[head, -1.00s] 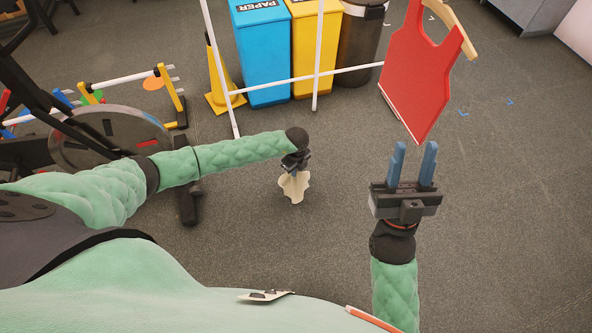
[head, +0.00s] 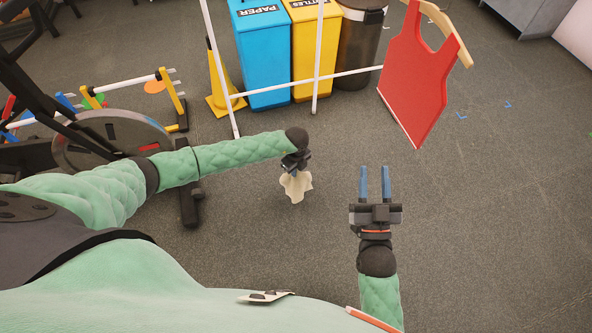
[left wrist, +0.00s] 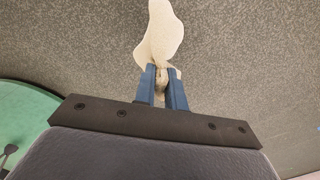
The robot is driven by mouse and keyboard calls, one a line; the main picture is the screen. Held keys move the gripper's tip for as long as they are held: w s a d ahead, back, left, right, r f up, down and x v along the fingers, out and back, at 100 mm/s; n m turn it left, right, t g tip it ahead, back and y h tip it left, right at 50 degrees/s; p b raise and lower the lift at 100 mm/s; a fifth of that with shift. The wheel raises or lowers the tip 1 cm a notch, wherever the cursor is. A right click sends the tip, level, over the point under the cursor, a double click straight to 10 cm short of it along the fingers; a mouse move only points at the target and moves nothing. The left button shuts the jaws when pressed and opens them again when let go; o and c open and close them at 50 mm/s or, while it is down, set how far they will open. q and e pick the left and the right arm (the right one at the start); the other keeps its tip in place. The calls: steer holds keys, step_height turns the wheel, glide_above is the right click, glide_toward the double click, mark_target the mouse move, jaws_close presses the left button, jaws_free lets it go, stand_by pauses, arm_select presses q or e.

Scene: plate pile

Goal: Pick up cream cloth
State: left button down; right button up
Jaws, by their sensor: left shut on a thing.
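The cream cloth (head: 297,187) hangs from my left gripper (head: 294,172), over the dark floor in the middle of the head view. The left wrist view shows the cloth (left wrist: 161,35) bunched between the two blue fingers of the left gripper (left wrist: 163,82), with its loose part spreading beyond the fingertips. The left gripper is shut on it. My right gripper (head: 375,182) is at the right of the head view, with its blue fingers apart and nothing between them.
A blue paper bin (head: 262,60), a yellow bin (head: 304,60) and a dark bin (head: 358,50) stand at the back. A white pole frame (head: 300,80) is before them. A red board (head: 415,75) stands at the upper right. Floor (head: 500,210) at the right is clear.

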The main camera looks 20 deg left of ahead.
step_height(320, 180, down, 6)
steer(key=g, duration=0.2)
steer(key=shift+w+a, duration=0.15)
steer(key=shift+a, duration=0.05)
